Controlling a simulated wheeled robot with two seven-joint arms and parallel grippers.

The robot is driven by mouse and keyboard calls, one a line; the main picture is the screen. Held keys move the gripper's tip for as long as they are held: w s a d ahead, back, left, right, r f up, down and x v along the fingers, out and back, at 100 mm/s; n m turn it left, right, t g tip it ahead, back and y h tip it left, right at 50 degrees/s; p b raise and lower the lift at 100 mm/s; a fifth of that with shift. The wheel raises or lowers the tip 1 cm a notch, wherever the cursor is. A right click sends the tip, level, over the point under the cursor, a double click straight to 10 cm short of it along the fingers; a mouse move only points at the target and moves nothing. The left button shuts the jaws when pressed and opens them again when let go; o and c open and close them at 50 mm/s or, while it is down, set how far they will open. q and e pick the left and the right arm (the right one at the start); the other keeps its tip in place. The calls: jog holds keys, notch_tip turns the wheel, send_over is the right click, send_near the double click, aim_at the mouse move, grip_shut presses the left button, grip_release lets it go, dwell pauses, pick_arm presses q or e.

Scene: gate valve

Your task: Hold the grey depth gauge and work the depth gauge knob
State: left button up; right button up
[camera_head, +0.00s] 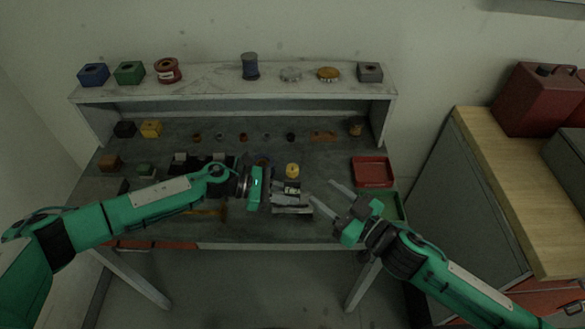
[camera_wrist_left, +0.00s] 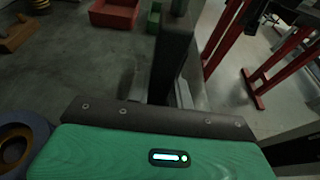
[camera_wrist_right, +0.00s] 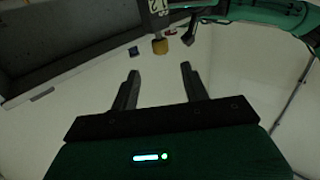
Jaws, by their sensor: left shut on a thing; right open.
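The grey depth gauge (camera_head: 290,199) is above the front middle of the bench in the head view, with a small dark-and-white marking on it. A yellow knob (camera_head: 292,170) shows at its far end. My left gripper (camera_head: 266,190) is shut on the gauge from the left; its jaws are partly hidden. In the right wrist view the yellow knob (camera_wrist_right: 160,46) appears beyond the fingertips, roughly between them, beside a numbered label (camera_wrist_right: 158,7). My right gripper (camera_head: 322,190) is open and empty, right of the gauge, its fingers pointing towards it without touching.
A red tray (camera_head: 373,171) and a green tray (camera_head: 391,207) lie at the bench's right. Several small parts and blocks stand on the bench behind. A raised shelf (camera_head: 220,85) holds boxes and spools. A wood-topped cabinet (camera_head: 500,170) stands at right.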

aim_at(297, 173)
jog(key=x, duration=1.1)
jog(key=shift+w+a, duration=0.1)
jog(key=shift+a, duration=0.05)
jog(key=c, duration=1)
